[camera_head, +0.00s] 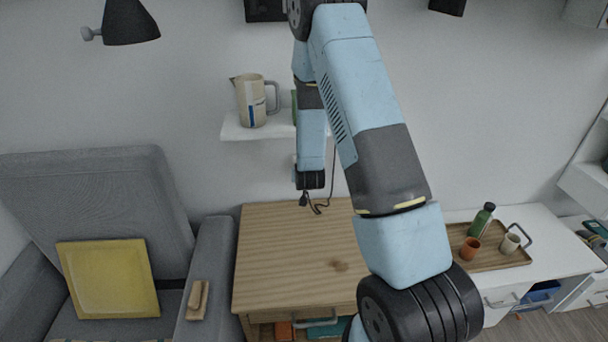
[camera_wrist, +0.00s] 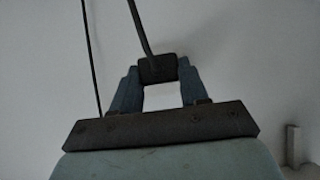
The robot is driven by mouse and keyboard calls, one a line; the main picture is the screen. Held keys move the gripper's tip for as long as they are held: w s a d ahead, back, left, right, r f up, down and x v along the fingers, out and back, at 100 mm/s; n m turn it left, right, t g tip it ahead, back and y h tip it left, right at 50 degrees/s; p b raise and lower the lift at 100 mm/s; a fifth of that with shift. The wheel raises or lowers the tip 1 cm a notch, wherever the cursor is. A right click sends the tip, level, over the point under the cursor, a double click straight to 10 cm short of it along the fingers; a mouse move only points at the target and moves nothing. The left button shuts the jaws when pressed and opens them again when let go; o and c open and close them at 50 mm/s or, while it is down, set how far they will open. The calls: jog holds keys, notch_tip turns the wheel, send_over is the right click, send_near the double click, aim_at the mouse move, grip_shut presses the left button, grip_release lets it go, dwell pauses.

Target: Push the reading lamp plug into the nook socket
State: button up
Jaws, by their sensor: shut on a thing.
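My gripper (camera_wrist: 157,82) is shut on a small dark block in the wrist view, the plug (camera_wrist: 158,68), held between its two fingertips. A dark cord runs up out of the plug. In the head view the plug (camera_head: 304,199) is a small dark shape under the end of my arm, in front of the wall and above the wooden desk's back edge. Its cord (camera_head: 318,209) loops beside it and climbs the wall. The fingers are hardly visible there. I cannot make out the socket clearly; a pale edge (camera_head: 296,170) shows beside my gripper, partly hidden by it.
The wooden desktop (camera_head: 290,250) is clear. A wall shelf (camera_head: 240,130) above holds a pitcher (camera_head: 251,101) and a green object mostly hidden by my arm. A grey armchair (camera_head: 90,200) stands left. A tray (camera_head: 490,260) with bottle and cups sits right. A black lamp (camera_head: 130,24) hangs upper left.

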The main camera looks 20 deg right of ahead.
jog(key=shift+w+d, duration=0.15)
jog(key=shift+w, duration=0.65)
jog(key=shift+w+d, duration=0.15)
jog(key=shift+w, duration=0.6)
dwell(0.4)
jog(key=o, duration=1.3)
jog(key=shift+c, duration=0.2)
jog(key=v, duration=1.3)
jog(key=shift+s+r, duration=0.2)
jog(key=shift+s, duration=0.1)
jog(key=shift+a, duration=0.1)
